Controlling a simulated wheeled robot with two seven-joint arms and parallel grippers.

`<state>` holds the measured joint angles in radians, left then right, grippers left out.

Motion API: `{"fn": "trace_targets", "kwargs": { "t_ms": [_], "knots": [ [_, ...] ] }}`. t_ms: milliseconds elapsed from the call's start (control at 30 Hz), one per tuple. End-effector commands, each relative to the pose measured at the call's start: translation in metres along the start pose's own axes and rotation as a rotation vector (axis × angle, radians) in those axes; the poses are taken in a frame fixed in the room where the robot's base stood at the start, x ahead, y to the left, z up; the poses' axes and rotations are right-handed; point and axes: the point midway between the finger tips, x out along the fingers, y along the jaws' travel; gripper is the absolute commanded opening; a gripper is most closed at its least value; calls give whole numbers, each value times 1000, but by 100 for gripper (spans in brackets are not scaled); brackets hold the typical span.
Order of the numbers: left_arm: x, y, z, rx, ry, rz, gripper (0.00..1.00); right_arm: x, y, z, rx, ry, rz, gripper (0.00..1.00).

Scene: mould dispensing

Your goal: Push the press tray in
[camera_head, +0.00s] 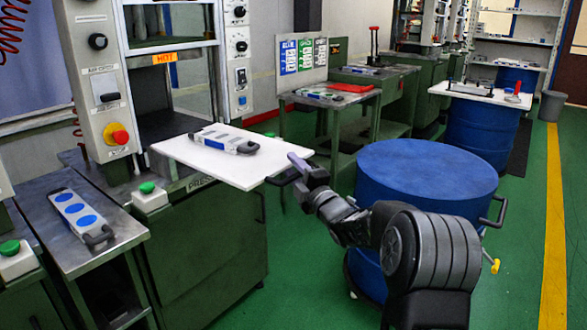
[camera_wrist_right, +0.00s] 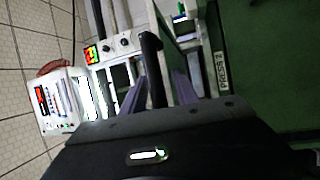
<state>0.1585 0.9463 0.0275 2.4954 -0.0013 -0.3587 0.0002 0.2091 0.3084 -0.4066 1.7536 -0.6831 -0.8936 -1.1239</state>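The press tray (camera_head: 200,155) is a white flat plate that sticks out of the front of the press, level, towards the right. A grey mould (camera_head: 224,139) with dark end handles lies on it. A dark handle (camera_head: 284,178) sits at the tray's outer right end. My right gripper (camera_head: 297,170) is at this handle. In the right wrist view a black bar (camera_wrist_right: 152,60), which looks like the handle, runs between the two fingers of my right gripper (camera_wrist_right: 160,82), with gaps showing beside it. The fingers are apart; contact cannot be told. My left gripper is not in view.
The press (camera_head: 183,65) has an open bay behind the tray. A steel side table (camera_head: 70,240) with a blue-spotted mould (camera_head: 78,210) stands at the left. A blue drum (camera_head: 430,170) stands right of the tray beside my right arm.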

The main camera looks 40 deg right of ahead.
Motion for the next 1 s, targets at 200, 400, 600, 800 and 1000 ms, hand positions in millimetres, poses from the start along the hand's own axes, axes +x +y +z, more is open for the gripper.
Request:
{"fn": "trace_targets", "kwargs": {
  "t_ms": [200,400,600,800,1000],
  "knots": [
    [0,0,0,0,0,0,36,0,0,0,0,0,0,26],
    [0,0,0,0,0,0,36,0,2,0,-1,0,3,10],
    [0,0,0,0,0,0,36,0,4,0,-1,0,7,0],
    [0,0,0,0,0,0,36,0,6,0,-1,0,11,0],
    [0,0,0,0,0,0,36,0,7,1,0,0,15,0]
  ]
}}
